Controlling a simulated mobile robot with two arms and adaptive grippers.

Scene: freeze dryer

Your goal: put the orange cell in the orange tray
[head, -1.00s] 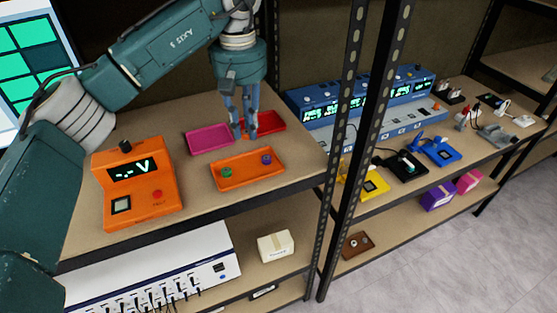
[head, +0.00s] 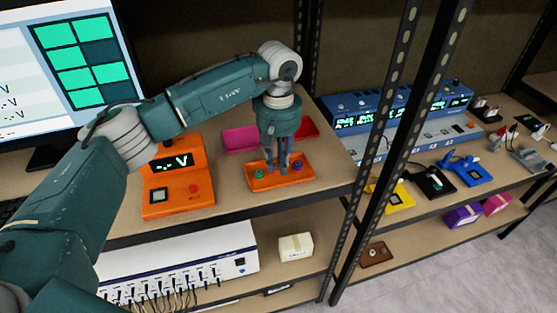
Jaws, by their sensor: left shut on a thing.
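The orange tray (head: 262,185) lies on the upper shelf of the left rack, to the right of the orange tester. A green cell (head: 259,174) is in its left part and a purple cell (head: 298,166) in its right part. My left gripper (head: 277,169) points down over the middle of the tray, between these two cells. It is shut on the orange cell, which is hard to tell from the orange tray behind it. I cannot tell whether the cell touches the tray floor. My right gripper is not in view.
A magenta tray (head: 240,139) and a red tray (head: 305,128) lie behind the orange tray. The orange tester (head: 178,190) stands to the left. A black rack post (head: 340,245) rises to the right.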

